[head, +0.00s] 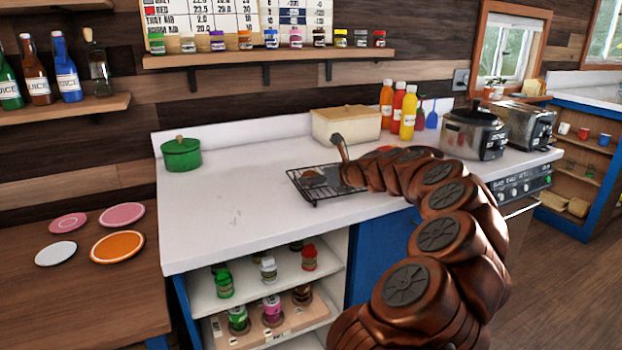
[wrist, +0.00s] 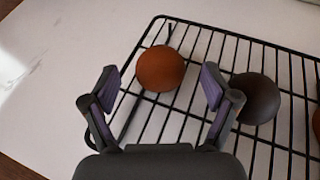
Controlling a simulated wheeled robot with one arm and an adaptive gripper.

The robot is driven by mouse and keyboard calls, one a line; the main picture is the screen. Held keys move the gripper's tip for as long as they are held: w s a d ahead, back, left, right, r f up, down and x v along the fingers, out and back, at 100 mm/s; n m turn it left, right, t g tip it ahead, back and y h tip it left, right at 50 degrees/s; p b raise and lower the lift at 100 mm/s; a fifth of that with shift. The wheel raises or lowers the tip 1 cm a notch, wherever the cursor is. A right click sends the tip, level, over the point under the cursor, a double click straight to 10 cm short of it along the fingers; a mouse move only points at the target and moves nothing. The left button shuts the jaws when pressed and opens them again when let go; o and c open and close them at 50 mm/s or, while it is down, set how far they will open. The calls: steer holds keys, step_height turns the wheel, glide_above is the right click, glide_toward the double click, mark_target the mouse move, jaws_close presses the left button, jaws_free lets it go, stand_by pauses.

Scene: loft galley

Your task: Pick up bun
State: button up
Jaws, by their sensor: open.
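A round orange-brown bun (wrist: 160,68) lies on a black wire rack (wrist: 150,122) in the wrist view. A darker grey-brown bun (wrist: 254,97) lies to its right, just beyond the right finger. Part of a third orange-brown item (wrist: 316,122) shows at the right edge. My gripper (wrist: 161,84) is open and empty. The orange-brown bun appears between and slightly beyond its fingertips, with a gap on each side. In the head view, the rack (head: 299,181) sits on the white counter, and my arm and gripper hide much of it.
The white counter (head: 235,205) is clear left of the rack, up to a green pot (head: 181,155). A cream bread box (head: 346,126) stands behind the rack. Sauce bottles (head: 409,112), a steel cooker (head: 472,136) and a toaster (head: 527,124) stand at the right.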

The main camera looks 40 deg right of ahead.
steer(key=shift+w+f, duration=0.2)
steer(key=shift+w, duration=0.35)
steer(key=c, duration=1.1)
steer(key=shift+r, duration=0.15)
